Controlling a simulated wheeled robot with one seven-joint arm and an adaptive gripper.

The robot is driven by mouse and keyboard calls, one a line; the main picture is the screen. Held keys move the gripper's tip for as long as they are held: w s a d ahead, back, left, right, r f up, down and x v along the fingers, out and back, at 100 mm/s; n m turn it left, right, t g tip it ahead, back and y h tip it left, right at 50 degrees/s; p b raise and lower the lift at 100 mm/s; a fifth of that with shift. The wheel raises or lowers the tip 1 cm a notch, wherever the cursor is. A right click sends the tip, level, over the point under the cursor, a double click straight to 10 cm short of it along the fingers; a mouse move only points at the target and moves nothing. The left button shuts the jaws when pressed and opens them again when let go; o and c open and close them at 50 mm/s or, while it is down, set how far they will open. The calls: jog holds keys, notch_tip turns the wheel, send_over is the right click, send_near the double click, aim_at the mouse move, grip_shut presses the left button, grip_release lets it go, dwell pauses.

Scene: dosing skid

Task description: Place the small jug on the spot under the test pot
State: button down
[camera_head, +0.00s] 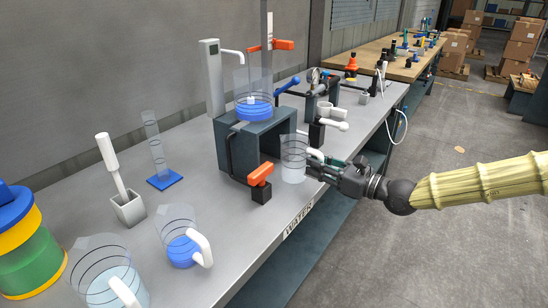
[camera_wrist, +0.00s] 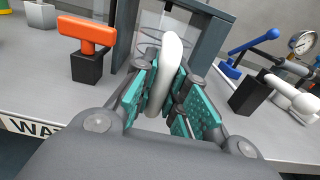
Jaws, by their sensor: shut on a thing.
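The small jug (camera_head: 293,160) is a clear cup with dark ring marks and a white handle (camera_wrist: 165,70). My gripper (camera_head: 325,171) is shut on this handle, which stands between the teal finger pads in the wrist view (camera_wrist: 165,95). The jug is upright at the right front of the dark stand (camera_head: 226,150); whether its base touches the bench I cannot tell. The test pot, a clear vessel with blue liquid (camera_head: 253,108), stands on top of the stand. The spot under the pot is not visible.
An orange-handled valve (camera_head: 261,176) stands close left of the jug; it also shows in the wrist view (camera_wrist: 87,40). A white-handled valve (camera_head: 327,126) is behind right. Larger jugs (camera_head: 181,245) and a blue-based cylinder (camera_head: 164,181) stand at left. Bare bench lies in front.

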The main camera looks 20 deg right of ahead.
aim_at(286, 154)
jog(key=b+x, duration=0.1)
jog(key=x, duration=0.9)
jog(key=shift+b, duration=0.35)
jog(key=x, duration=0.4)
jog(key=shift+s+a+f, duration=0.1)
jog(key=shift+f+b, duration=0.35)
jog(key=shift+f, duration=0.3)
jog(key=shift+s+f, duration=0.1)
jog(key=c, duration=1.4)
grip_release()
jog(key=shift+f, duration=0.1)
jog(key=shift+c, duration=0.2)
